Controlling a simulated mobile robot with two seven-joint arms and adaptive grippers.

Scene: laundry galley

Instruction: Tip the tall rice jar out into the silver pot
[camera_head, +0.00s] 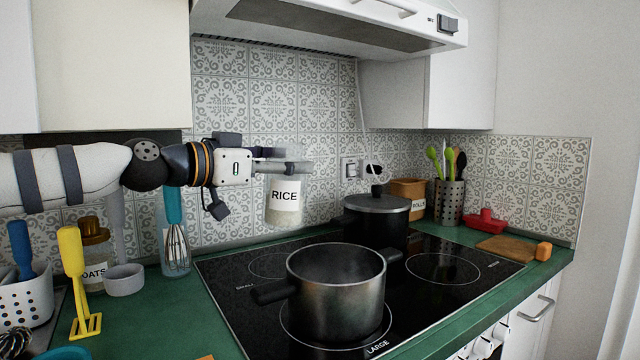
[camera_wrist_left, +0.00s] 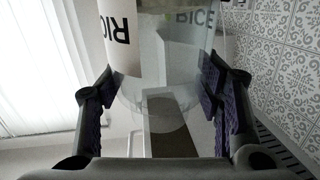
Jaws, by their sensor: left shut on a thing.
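The clear rice jar (camera_head: 284,215), labelled RICE, stands upright by the back left of the hob in the head view, its base seemingly just above the hob. My left gripper (camera_head: 285,168) is shut around its upper part from the left. In the left wrist view, the jar (camera_wrist_left: 165,60) lies between the two purple-padded fingers (camera_wrist_left: 158,105). The silver pot (camera_head: 335,305) sits open on the front large ring, to the right of and nearer than the jar. Its inside is dark, and I cannot tell what it holds. My right gripper is out of view.
A lidded black pot (camera_head: 376,222) stands behind the silver pot. A glass with a whisk (camera_head: 174,240), an oats jar (camera_head: 95,245) and a grey cup (camera_head: 124,280) stand left of the black hob (camera_head: 440,300). The hood (camera_head: 330,25) overhangs above.

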